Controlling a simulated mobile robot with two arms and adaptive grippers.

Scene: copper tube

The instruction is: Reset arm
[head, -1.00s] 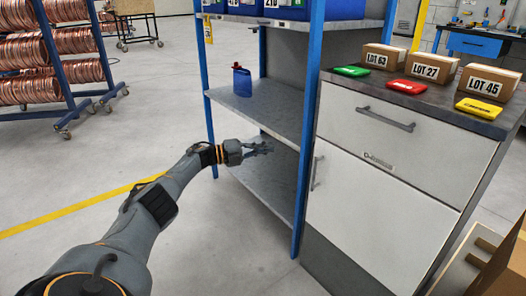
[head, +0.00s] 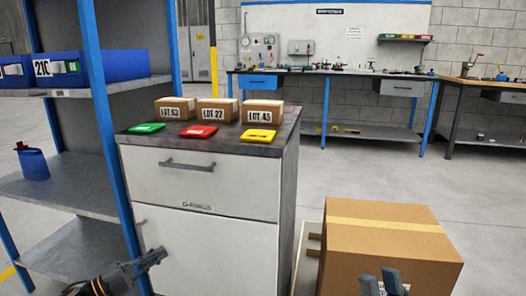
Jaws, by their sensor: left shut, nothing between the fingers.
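My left gripper (head: 152,260) is at the lower left of the head view, in front of the blue-framed shelf and the cabinet's lower door. It is shut and empty. My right gripper (head: 383,281) shows only its finger ends at the bottom edge, in front of the cardboard box. The rest of it is out of frame, and I cannot tell how far apart its fingers are.
A white cabinet (head: 222,240) carries three lot boxes and green, red and yellow cases. A blue-framed shelf (head: 70,190) with a blue canister (head: 33,164) stands left. A cardboard box (head: 388,235) stands right. The floor (head: 480,200) beyond it is clear.

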